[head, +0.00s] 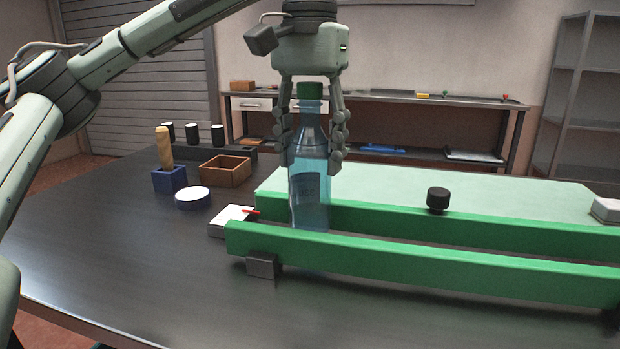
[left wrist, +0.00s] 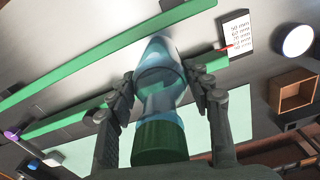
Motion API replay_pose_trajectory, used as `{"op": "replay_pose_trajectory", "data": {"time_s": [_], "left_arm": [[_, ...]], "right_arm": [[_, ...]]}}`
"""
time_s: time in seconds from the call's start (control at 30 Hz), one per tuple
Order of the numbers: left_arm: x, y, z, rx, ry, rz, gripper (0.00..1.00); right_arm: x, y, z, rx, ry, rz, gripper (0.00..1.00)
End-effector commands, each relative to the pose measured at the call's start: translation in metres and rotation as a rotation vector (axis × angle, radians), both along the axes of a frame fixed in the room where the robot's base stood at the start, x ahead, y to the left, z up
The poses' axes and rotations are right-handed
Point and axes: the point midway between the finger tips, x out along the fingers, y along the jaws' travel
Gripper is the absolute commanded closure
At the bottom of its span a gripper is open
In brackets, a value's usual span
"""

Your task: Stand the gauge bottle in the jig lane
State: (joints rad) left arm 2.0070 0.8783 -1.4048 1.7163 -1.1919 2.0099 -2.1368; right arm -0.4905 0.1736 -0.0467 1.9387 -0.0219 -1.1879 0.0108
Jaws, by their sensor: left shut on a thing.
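The gauge bottle (head: 310,192) is clear blue with a green cap and a darker label patch. It is upright in my left gripper (head: 313,160), whose fingers are shut on its sides below the cap. The left wrist view shows the bottle (left wrist: 160,103) between the fingers (left wrist: 160,95), cap towards the camera. The jig lane lies between two long green rails, the front rail (head: 420,268) and the rear rail (head: 480,232). The bottle's lower part is at the lane's left end, in front of the rear rail. The front rail hides its base, so I cannot tell whether it touches down. My right gripper is out of view.
A black knob (head: 437,199) stands by the rear rail and the pale green plate (head: 400,188). Left of the lane are a notecard (head: 231,218) with a red pen, a round white-topped tin (head: 193,198), a brown box (head: 225,170) and a blue holder (head: 169,179). The front-left table is clear.

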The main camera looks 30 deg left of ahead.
Motion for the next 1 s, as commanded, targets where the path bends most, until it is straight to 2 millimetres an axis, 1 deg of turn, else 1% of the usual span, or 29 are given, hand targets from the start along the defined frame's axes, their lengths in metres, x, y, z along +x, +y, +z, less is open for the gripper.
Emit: {"op": "replay_pose_trajectory", "data": {"time_s": [0.03,0.1,0.2,0.3,0.5,0.63,0.67,0.7,0.8,0.83,1.0], "left_arm": [[0.000,0.000,-0.013,0.001,0.005,0.000,0.79],[0.000,0.000,-0.025,0.000,0.006,0.001,0.79],[0.000,0.000,-0.034,0.000,0.003,0.000,0.79],[0.000,0.000,-0.036,0.000,0.002,0.001,0.79],[0.000,0.000,-0.035,0.000,0.001,0.002,0.79],[0.000,0.000,-0.039,0.000,0.002,0.002,0.79],[0.000,0.000,-0.039,0.000,0.002,0.002,0.49],[0.000,0.000,-0.038,0.000,0.001,0.002,0.44],[0.000,0.000,-0.038,0.000,0.001,0.002,0.32],[0.000,0.000,-0.038,0.000,0.001,0.002,0.30],[0.000,0.000,-0.038,0.000,0.001,0.002,0.30]], "right_arm": [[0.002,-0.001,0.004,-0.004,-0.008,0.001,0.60],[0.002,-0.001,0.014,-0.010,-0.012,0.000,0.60],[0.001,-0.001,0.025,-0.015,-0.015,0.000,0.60],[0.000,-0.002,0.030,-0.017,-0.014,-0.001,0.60],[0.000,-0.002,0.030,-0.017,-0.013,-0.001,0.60],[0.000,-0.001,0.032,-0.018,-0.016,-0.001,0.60],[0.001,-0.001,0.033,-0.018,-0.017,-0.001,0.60],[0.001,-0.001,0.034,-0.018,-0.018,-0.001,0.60],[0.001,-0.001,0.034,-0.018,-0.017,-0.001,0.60],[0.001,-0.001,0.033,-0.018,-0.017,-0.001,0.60],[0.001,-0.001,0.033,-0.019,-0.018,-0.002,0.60]]}}
